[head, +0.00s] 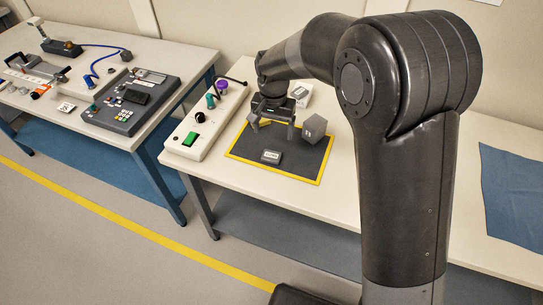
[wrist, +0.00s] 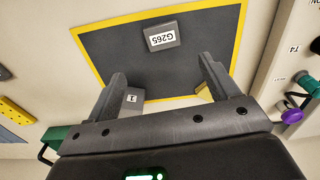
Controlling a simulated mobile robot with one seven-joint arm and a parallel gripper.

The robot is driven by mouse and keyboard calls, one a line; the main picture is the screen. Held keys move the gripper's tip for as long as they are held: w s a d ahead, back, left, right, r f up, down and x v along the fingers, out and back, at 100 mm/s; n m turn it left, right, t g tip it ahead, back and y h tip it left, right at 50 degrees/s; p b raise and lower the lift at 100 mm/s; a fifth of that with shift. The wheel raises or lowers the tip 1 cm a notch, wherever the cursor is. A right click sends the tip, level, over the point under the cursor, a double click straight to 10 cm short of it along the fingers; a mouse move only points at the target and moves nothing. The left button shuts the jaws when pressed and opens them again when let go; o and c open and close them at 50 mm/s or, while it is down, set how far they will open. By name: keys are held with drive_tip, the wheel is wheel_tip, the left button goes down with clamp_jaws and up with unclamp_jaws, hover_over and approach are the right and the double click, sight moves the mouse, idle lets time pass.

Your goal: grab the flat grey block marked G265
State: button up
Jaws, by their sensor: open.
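The flat grey block marked G265 (head: 271,157) lies on the dark mat with a yellow border (head: 296,161), near its front edge in the head view. In the wrist view the block (wrist: 161,37) lies label up beyond my fingertips, roughly centred between them. My gripper (head: 273,126) is over the back part of the mat in the head view, farther back than the block. It also shows in the wrist view (wrist: 162,68), with its fingers spread wide and nothing between them.
A grey cube (head: 314,128) stands on the mat to the right of my gripper; it shows partly behind a finger in the wrist view (wrist: 131,100). A pale control box (head: 206,127) with buttons and knobs stands left of the mat. The table's right part is largely clear.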

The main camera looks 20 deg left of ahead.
sight(271, 155)
drive_tip(key=f, duration=1.1)
drive_tip(key=shift+a, duration=0.25)
drive_tip(key=c, duration=1.1)
